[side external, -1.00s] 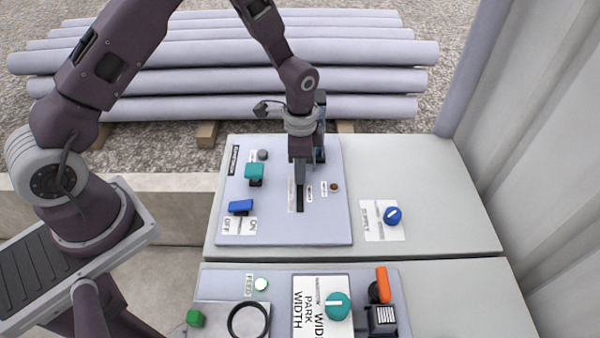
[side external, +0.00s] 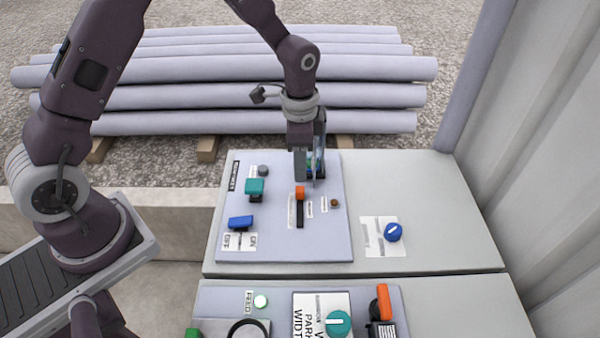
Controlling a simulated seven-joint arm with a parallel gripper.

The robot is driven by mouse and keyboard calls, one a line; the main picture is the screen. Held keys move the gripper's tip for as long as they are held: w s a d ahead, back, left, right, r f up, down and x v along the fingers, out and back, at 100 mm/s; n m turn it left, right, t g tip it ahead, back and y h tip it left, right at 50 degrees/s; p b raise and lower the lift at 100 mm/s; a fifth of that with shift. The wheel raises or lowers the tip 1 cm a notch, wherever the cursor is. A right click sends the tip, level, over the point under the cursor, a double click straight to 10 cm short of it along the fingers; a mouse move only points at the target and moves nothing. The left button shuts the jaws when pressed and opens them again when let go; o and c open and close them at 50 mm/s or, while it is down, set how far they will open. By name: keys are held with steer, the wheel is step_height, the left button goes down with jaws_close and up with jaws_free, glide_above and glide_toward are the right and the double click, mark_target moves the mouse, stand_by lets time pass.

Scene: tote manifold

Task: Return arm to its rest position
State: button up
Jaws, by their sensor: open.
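My gripper (side external: 309,180) hangs over the upper panel (side external: 275,248), pointing down, with its fingers apart and nothing seen between them. An orange slider knob (side external: 299,193) stands at the far end of a dark slot just below and left of the fingertips. The gripper appears clear of the knob, though the exact gap is hard to tell. The gripper partly hides a blue and teal part (side external: 318,163) behind it.
The upper panel also has a teal lever (side external: 255,187), a blue switch (side external: 240,222) and a blue knob (side external: 393,232) at right. The lower panel holds a teal knob (side external: 338,323) and an orange lever (side external: 383,302). Grey pipes (side external: 250,122) lie behind; a wall (side external: 560,130) stands right.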

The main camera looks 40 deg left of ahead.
steer(key=shift+r, duration=0.1)
steer(key=s+a+r+n+t, duration=0.1)
steer(key=s+r+n+t, duration=0.15)
steer(key=s+r, duration=0.7)
steer(key=s+a+r+n+t, duration=0.15)
steer(key=s+r+n, duration=0.35)
steer(key=r, duration=0.7)
steer(key=s+r+n+t, duration=0.1)
steer(key=s, duration=0.9)
steer(key=shift+t, duration=0.3)
steer(key=shift+r+n, duration=0.15)
steer(key=shift+n, duration=0.1)
